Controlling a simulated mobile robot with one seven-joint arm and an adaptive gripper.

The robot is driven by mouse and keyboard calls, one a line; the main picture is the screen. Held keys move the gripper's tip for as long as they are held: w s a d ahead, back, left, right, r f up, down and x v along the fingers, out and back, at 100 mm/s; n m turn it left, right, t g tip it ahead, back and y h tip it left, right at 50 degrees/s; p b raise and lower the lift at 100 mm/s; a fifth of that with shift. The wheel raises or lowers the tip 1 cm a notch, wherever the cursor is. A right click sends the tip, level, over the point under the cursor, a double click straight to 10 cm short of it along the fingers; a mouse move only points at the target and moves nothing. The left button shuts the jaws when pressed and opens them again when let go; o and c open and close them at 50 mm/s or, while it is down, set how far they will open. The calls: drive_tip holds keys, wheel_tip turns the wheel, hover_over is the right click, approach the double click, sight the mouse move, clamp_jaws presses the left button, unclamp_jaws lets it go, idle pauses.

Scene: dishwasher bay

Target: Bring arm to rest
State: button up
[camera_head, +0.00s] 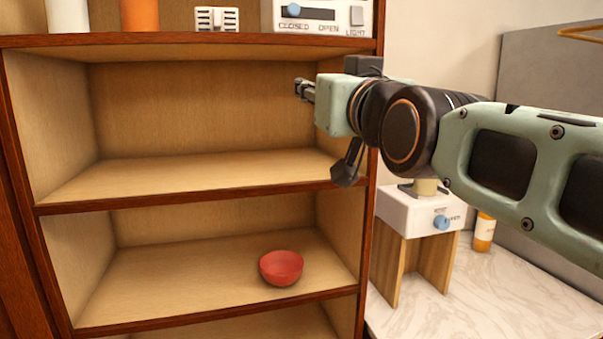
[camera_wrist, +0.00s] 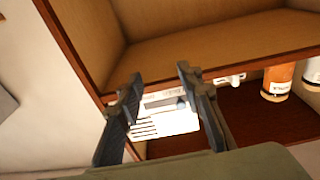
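My gripper (camera_head: 304,90) is raised in front of the right part of the wooden shelf unit (camera_head: 205,205), at the height of the empty upper compartment. My arm reaches in from the right. In the wrist view my gripper (camera_wrist: 158,76) has its two dark fingers spread apart, with nothing held between them. A white panel box shows in the gap, beyond the fingers. Part of the shelf's right side is hidden behind my gripper and arm.
A red bowl (camera_head: 281,268) sits on the lower shelf. On top stand a white panel box (camera_head: 318,17), an orange container (camera_head: 139,15) and a white one (camera_head: 67,15). A white device with a blue knob (camera_head: 410,212) stands on wooden supports below my arm, near an orange bottle (camera_head: 484,232).

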drive_tip(key=s+d+f+m+g+h+p, duration=0.1)
drive_tip(key=s+d+f+g+h, duration=0.15)
drive_tip(key=f, duration=0.75)
drive_tip(key=s+d+f+g+h+p, duration=0.1)
drive_tip(key=s+d+f+g, duration=0.25)
drive_tip(key=f, duration=0.55)
drive_tip(key=s+d+f+m+g, duration=0.1)
drive_tip(key=s+d+f+g, duration=0.1)
drive_tip(key=s+f, duration=0.5)
drive_tip(key=s+d+f+m+g+h, duration=0.1)
drive_tip(key=s+d+f+g, duration=0.1)
drive_tip(key=s+f+g, duration=0.3)
wheel_tip(320, 180, down, 5)
drive_tip(key=shift+s+d+r+p, duration=0.15)
drive_tip(key=shift+s+p, duration=0.25)
drive_tip(key=shift+s, duration=0.5)
drive_tip(key=shift+h, duration=0.25)
